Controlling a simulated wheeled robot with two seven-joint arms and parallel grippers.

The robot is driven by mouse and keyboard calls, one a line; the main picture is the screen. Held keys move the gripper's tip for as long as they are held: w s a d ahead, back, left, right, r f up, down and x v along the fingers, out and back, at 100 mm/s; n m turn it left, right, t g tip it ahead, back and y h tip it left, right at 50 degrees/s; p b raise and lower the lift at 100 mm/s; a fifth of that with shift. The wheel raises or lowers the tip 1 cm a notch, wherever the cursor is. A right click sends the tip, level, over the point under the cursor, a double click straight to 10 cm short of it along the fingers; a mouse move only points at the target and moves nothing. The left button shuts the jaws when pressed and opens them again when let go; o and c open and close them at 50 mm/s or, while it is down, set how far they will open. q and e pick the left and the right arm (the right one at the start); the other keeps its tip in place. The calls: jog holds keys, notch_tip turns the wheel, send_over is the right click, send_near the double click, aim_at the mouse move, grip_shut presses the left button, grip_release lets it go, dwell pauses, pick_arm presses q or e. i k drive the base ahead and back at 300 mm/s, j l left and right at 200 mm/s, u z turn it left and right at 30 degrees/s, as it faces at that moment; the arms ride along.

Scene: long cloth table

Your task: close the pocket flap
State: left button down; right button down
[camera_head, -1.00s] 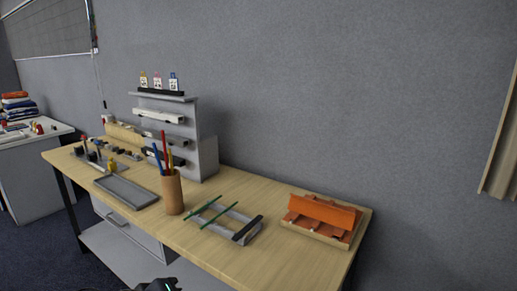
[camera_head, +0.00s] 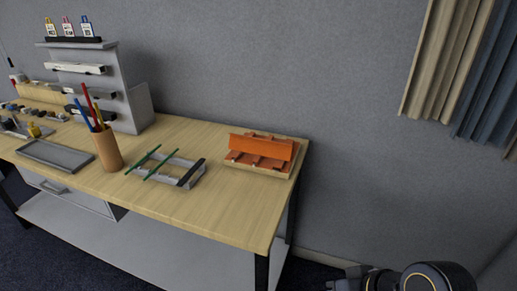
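An orange flap (camera_head: 265,147) stands tilted up over an orange pocketed piece. The piece lies in a shallow wooden tray (camera_head: 249,170) near the right end of the wooden table (camera_head: 216,207). Brownish-orange pocket parts (camera_head: 243,159) show below the flap's lower edge. A dark arm part of mine is at the bottom right, in front of the floor and well away from the flap. Neither gripper's fingers can be made out.
A grey frame (camera_head: 190,173) with two green sticks lies left of the orange piece. A pencil cup (camera_head: 107,149), a grey tray (camera_head: 55,155) and a grey shelf rack (camera_head: 124,88) stand farther left. The table's front right is bare. Curtains (camera_head: 446,60) hang at upper right.

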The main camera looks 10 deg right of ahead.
aim_at(273, 150)
jog(key=i+l, duration=0.2)
jog(key=l, duration=0.25)
jog(key=i+l+u, duration=0.15)
jog(key=l, duration=0.25)
jog(key=i+l+u, duration=0.15)
jog(key=l, duration=0.25)
jog(key=i+l+u, duration=0.15)
jog(key=l, duration=0.3)
